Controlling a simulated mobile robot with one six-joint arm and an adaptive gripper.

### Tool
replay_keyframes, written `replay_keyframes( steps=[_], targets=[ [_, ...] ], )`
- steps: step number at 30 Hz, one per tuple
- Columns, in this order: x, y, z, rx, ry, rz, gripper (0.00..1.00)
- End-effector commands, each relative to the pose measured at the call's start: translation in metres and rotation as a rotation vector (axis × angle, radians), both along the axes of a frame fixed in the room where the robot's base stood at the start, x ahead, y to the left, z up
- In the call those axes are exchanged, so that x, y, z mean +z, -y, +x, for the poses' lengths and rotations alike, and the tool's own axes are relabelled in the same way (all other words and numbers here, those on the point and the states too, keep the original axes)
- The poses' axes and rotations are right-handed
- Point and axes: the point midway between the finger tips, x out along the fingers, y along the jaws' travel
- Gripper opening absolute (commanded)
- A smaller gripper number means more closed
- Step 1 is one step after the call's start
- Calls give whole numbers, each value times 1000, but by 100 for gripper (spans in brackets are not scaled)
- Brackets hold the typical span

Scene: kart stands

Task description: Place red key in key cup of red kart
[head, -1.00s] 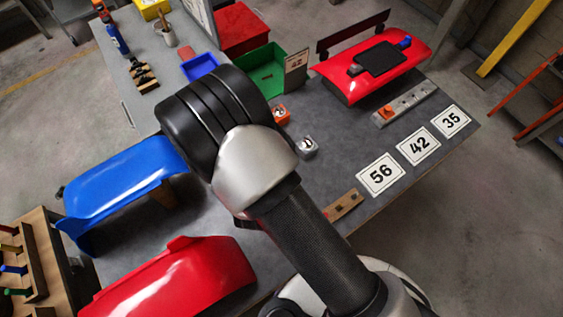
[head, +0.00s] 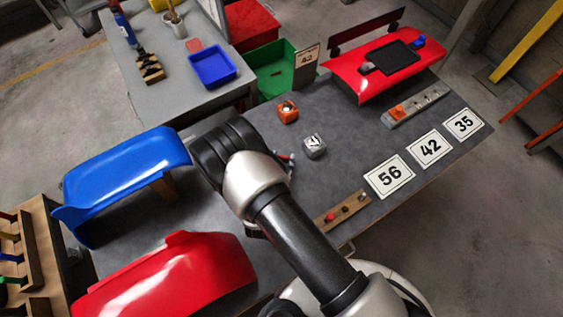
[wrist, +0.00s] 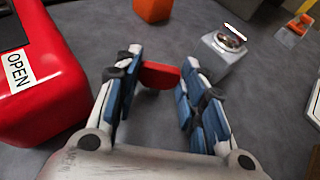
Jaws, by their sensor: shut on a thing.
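My gripper (wrist: 158,95) is shut on the red key (wrist: 160,75), a small flat red piece between the fingertips in the wrist view. In the head view my gripper (head: 285,160) is mostly hidden behind my arm, over the dark table. The red kart body (head: 345,80), with a black panel, a grey cup-like part (head: 366,67) and a blue one (head: 419,42) on top, lies at the upper right, well apart from my gripper. I cannot tell which part is the key cup.
A grey cube (head: 313,145) and an orange cube (head: 287,111) stand near my gripper. A red body labelled OPEN (wrist: 45,85) is close at left in the wrist view. A blue fairing (head: 125,170) and a red fairing (head: 170,275) lie left. Number cards (head: 389,176) lie at the right edge.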

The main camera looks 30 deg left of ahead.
Motion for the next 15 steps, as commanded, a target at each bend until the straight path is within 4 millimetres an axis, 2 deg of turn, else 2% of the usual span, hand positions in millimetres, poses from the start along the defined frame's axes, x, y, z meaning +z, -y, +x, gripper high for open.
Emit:
replay_keyframes(
  steps=[8,9,15],
  targets=[
    [-4,0,0,0,0,0,21],
    [-3,0,0,0,0,0,40],
    [-2,0,0,0,0,0,53]
  ],
)
